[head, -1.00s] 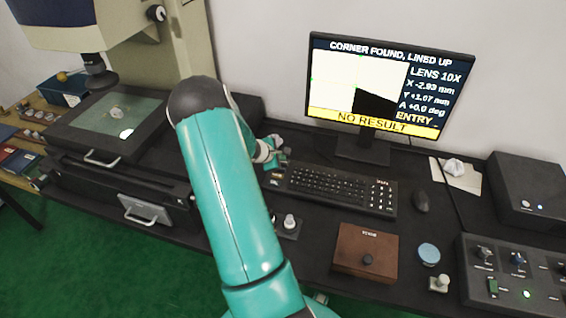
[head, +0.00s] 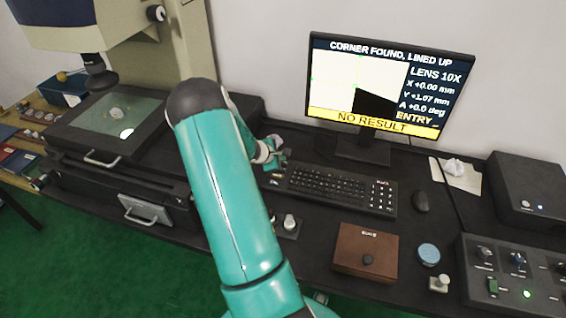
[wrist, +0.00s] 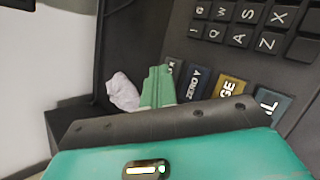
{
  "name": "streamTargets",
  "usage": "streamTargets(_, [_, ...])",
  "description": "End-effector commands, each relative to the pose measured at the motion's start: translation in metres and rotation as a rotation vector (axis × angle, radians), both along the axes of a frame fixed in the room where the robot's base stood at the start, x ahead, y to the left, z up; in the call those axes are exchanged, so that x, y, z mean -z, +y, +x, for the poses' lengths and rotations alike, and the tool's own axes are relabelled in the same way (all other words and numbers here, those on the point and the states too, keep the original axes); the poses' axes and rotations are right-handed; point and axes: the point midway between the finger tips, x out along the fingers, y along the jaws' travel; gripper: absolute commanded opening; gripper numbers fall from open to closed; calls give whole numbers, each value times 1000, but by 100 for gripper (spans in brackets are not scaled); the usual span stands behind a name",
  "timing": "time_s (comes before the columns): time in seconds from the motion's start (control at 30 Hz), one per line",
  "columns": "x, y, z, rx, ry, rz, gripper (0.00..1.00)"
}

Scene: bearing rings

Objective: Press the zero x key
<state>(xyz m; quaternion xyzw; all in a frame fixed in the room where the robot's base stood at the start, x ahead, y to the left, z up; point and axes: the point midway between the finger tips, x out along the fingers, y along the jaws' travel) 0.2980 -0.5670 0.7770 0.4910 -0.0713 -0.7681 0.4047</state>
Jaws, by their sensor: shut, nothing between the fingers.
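The zero x key (wrist: 171,64) is mostly hidden behind my fingertips in the wrist view; only a small lettered corner shows. The dark blue ZERO Y key (wrist: 196,82) is just right of it. My gripper (wrist: 158,80) is shut and empty, its green fingertips at the zero x key. I cannot tell whether they touch it. In the head view my gripper (head: 277,158) is at the left end of the black keyboard (head: 330,206). The monitor (head: 388,90) reads X +0.00 mm, Y +1.07 mm, A +0.0 deg, with NO RESULT below.
A yellow key (wrist: 229,92) and a blue-green key (wrist: 268,106) continue the row. A crumpled white piece (wrist: 122,92) lies left of my fingers. A mouse (head: 421,202), a brown box (head: 366,252) and a control box (head: 515,275) stand to the right.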

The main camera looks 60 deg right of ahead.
Motion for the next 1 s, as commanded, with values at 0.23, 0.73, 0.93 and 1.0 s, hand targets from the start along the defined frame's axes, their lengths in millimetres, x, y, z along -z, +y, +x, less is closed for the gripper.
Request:
streamTargets(0.23, [-12, 0, 0, 0, -1, -1, 0])
streamTargets(0.73, [-26, 0, 1, 1, -3, -2, 0])
streamTargets(0.93, [-44, 0, 1, 1, -3, -1, 0])
streamTargets(1.0, [-50, 0, 1, 0, -2, -2, 0])
